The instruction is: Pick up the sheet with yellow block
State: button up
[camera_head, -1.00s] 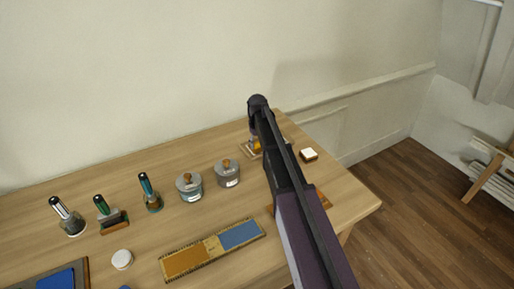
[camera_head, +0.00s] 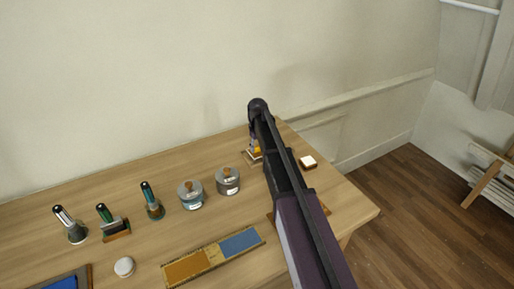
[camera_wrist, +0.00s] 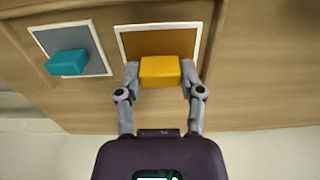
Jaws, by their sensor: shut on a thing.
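A yellow block (camera_wrist: 160,71) sits at the near edge of a brown sheet with a pale border (camera_wrist: 160,40) in the wrist view. My gripper (camera_wrist: 160,76) is shut on the yellow block, one finger against each side. In the head view my arm hides most of the sheet; a bit of the yellow block (camera_head: 257,149) and a pale corner (camera_head: 251,158) show beside my gripper (camera_head: 255,146). I cannot tell whether the sheet is clear of the table.
A blue-grey sheet (camera_wrist: 88,38) with a teal block (camera_wrist: 67,62) lies close beside it. In the head view, two grey pots (camera_head: 228,181), several stamps (camera_head: 152,201), a two-colour board (camera_head: 214,256) and a small white-topped block (camera_head: 308,162) stand on the wooden table (camera_head: 340,205).

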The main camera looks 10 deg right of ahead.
jog(key=shift+r+p, duration=0.35)
jog(key=shift+r, duration=0.35)
jog(key=s, duration=0.5)
jog(key=s+d+r+p, duration=0.1)
jog(key=s, duration=0.4)
jog(key=s+d, duration=0.1)
jog(key=s, duration=0.5)
jog(key=shift+r, duration=0.2)
jog(key=shift+c, duration=0.2)
jog(key=shift+c, duration=1)
